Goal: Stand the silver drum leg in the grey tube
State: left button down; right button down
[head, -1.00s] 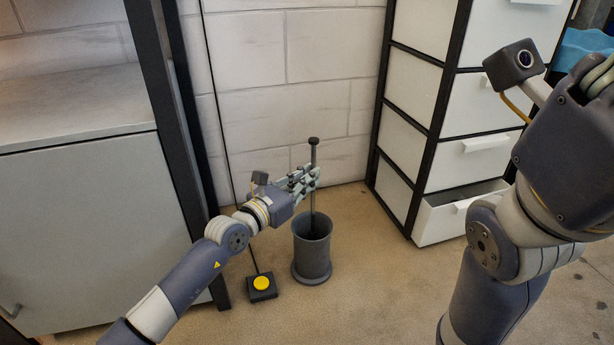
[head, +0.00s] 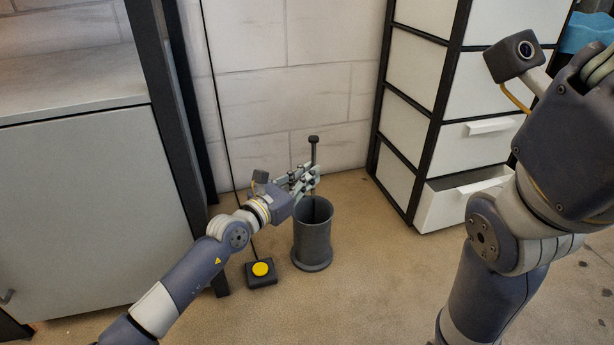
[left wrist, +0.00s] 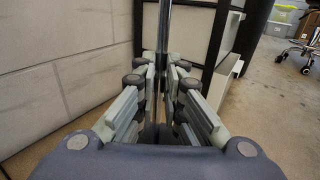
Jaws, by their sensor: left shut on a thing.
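The silver drum leg (head: 314,155) stands upright with a dark cap on top in the head view. Its lower part reaches into the mouth of the grey tube (head: 313,243), which stands on the floor. How deep its lower end sits is hidden by the tube wall. My left gripper (head: 306,180) is shut on the leg just above the tube's rim. In the left wrist view the leg (left wrist: 164,40) runs upright between the fingers (left wrist: 163,88). My right arm shows large at the right of the head view, but its gripper fingers are not in view.
A small black box with a yellow button (head: 260,269) is on the floor left of the tube. A white drawer cabinet (head: 465,150) stands at the right with its bottom drawer partly open. A grey cabinet (head: 90,210) is at the left, and a brick wall (head: 290,90) is behind.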

pick_arm(q)
jog(key=c, duration=1.6)
grip_release()
jog(key=v, duration=1.2)
jog(key=shift+d+r, duration=0.1)
